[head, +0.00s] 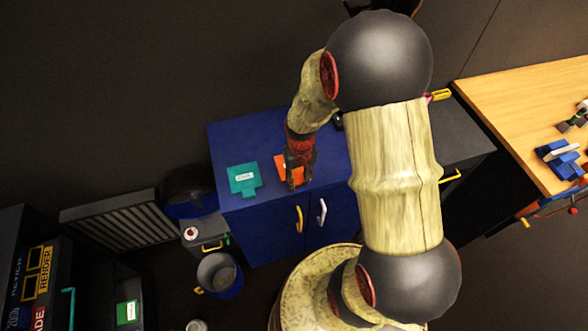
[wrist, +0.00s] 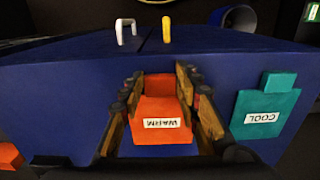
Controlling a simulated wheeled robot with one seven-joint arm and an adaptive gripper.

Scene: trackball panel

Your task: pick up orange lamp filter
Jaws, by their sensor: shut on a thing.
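The orange lamp filter (head: 287,168) lies on top of the blue cabinet, partly hidden by my gripper in the head view. In the wrist view the filter (wrist: 160,122) shows a label reading WARM. My gripper (head: 296,182) is over the filter, with its fingers (wrist: 160,95) on either side of the filter's narrower part. The jaws are shut on the filter. Whether it is lifted off the cabinet top is hard to tell.
A teal filter (head: 243,178) labelled COOL lies to the left on the blue cabinet (head: 232,136). The cabinet has a yellow handle (head: 299,219) and a white handle (head: 321,211).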

